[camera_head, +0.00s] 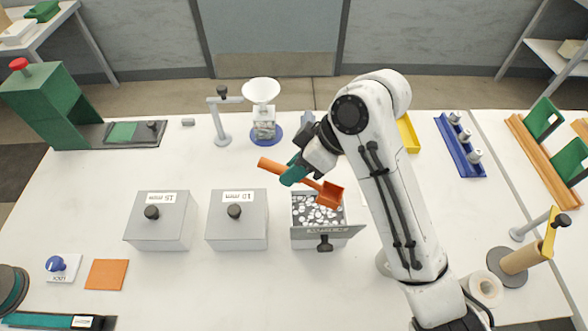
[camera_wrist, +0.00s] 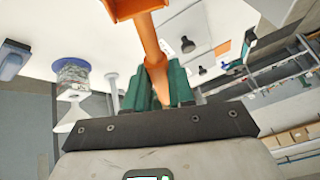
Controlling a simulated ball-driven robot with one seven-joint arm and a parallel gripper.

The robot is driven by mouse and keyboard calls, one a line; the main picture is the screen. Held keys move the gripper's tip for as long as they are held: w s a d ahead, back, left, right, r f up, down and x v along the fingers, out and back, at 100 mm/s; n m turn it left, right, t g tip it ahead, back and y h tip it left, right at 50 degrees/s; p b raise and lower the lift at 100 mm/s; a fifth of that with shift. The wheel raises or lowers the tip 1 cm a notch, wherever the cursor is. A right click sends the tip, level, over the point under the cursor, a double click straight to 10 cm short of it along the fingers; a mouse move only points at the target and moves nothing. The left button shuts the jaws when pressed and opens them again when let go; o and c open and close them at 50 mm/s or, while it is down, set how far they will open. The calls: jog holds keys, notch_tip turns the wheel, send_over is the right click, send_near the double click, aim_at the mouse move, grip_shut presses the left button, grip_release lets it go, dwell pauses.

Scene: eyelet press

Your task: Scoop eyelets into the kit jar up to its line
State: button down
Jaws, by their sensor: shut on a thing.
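My gripper (camera_head: 294,173) is shut on the handle of an orange scoop (camera_head: 331,194). The scoop's bowl is over the right part of an open grey bin (camera_head: 324,233) of pale eyelets (camera_head: 306,213); I cannot tell whether it touches them. No eyelets show clearly in the bowl. The kit jar (camera_head: 264,130) stands on a blue round base behind the bin, under a white funnel (camera_head: 261,90). Some grey contents show in it, but its line cannot be made out. The wrist view shows my gripper (camera_wrist: 168,88), the scoop (camera_wrist: 148,35) and the jar (camera_wrist: 73,78).
Two closed grey bins, one labelled 15 mm (camera_head: 158,222) and one 10 mm (camera_head: 236,220), stand left of the open one. A grey stand (camera_head: 222,120) is beside the jar. A blue rack (camera_head: 459,145) lies at right. The front middle of the table is clear.

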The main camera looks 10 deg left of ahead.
aim_at(304, 181)
jog(key=shift+s+d+f+y+b, duration=0.1)
jog(key=shift+d+f+y+b, duration=0.55)
jog(key=shift+b, duration=0.95)
jog(key=shift+s+d+f+y+b, duration=0.1)
jog(key=shift+d+f+y+b, duration=0.45)
jog(key=shift+y+b, duration=0.85)
notch_tip(304, 181, down, 7)
jog(key=b, duration=0.4)
jog(key=shift+a, duration=0.2)
jog(key=shift+w+h, duration=0.1)
jog(key=shift+h, duration=0.15)
